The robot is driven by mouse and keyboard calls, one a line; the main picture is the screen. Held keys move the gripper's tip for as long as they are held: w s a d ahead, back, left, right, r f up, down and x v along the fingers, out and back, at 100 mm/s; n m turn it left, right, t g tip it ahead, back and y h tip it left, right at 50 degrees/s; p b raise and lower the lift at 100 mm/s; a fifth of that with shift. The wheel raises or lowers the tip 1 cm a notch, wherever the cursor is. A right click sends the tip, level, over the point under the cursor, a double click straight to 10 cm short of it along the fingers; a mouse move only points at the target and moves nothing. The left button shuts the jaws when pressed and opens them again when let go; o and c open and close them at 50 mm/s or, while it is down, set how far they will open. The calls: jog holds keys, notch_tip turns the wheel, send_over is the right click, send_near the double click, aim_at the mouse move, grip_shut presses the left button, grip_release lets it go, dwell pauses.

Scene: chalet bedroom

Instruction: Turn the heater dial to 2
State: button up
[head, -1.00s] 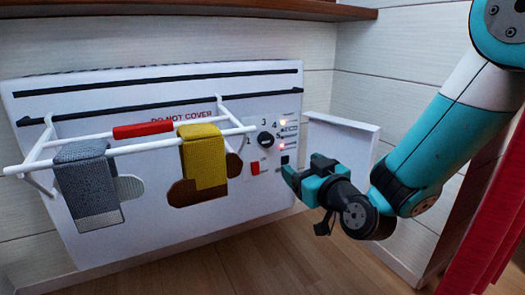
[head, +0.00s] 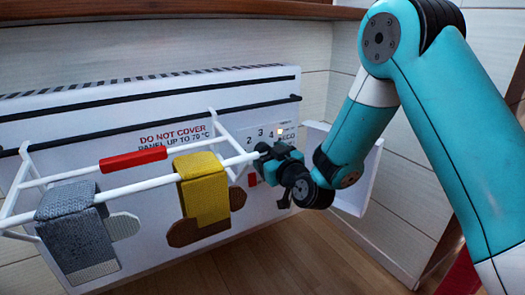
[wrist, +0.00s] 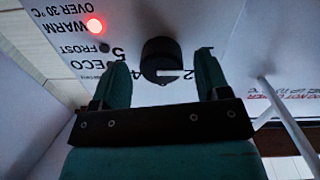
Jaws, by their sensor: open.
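The heater (head: 120,100) is a white panel, with its control area at the right end. In the head view the scale figures 2, 3 and 4 show above my gripper (head: 263,157), which covers the dial. In the wrist view the round black dial (wrist: 160,55) sits between and just beyond the fingers of my gripper (wrist: 162,72). The fingers are open, one on each side, with gaps visible. A white mark shows on the dial's near edge; the figure it points to cannot be read. Printed figures appear upside down there, partly hidden by a finger.
A white rail rack (head: 150,178) stands out from the panel left of my gripper, carrying a grey sock (head: 75,225) and a yellow one (head: 203,190). A lit red lamp (wrist: 95,25) shows beside WARM. A white side board (head: 365,180) stands at the right.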

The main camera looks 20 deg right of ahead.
jog(key=shift+a, duration=0.1)
jog(key=c, duration=0.9)
jog(key=shift+m, duration=0.3)
jog(key=m, duration=0.3)
jog(key=shift+p, duration=0.3)
jog(key=m, duration=0.5)
jog(key=o, duration=0.9)
